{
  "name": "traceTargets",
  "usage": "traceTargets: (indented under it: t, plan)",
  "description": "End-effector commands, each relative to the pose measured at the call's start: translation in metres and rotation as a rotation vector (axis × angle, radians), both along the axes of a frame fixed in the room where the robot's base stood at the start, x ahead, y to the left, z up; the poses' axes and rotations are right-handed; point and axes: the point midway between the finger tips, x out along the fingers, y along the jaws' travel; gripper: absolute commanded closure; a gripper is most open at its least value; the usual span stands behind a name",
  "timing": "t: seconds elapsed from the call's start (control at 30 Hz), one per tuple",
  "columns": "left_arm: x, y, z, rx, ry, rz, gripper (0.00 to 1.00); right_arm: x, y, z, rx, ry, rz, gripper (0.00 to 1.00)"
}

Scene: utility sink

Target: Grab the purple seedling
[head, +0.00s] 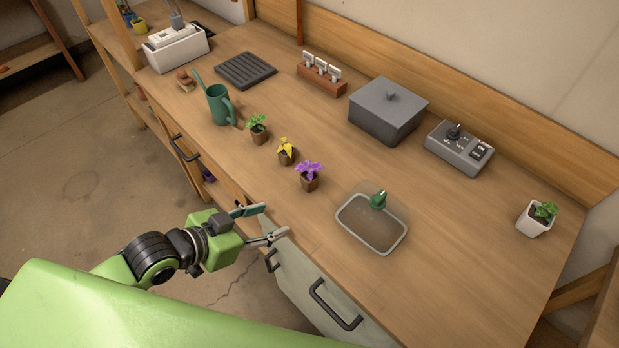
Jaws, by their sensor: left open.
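The purple seedling (309,175) stands upright in a small brown pot on the wooden counter, left of the sink. It is the nearest to me of a row of three seedlings. My left gripper (276,223) is open and empty at the counter's front edge, nearer to me than the purple seedling and to its left. It is apart from the seedling, with its fingers pointing right. My right gripper is not in view.
A yellow seedling (286,151) stands close behind the purple one, then a green seedling (258,128) and a green watering can (219,105). Drawer handles (334,306) stick out below the counter edge.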

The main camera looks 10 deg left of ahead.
Motion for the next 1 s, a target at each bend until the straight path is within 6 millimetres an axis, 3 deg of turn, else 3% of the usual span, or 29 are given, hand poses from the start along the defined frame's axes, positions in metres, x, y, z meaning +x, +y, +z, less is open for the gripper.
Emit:
traceTargets:
  t: [0.2, 0.4, 0.57, 1.0]
  plan:
    - [0.019, 0.005, 0.033, -0.087, -0.107, -0.066, 0.54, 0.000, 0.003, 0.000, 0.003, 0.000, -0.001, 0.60]
    - [0.029, 0.008, 0.052, -0.138, -0.158, -0.084, 0.54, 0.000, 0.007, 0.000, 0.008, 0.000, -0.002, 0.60]
    - [0.038, 0.004, 0.051, -0.149, -0.165, -0.080, 0.54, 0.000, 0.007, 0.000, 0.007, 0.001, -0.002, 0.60]
    - [0.081, -0.032, 0.030, -0.149, -0.164, -0.081, 0.54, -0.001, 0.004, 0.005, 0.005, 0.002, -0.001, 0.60]
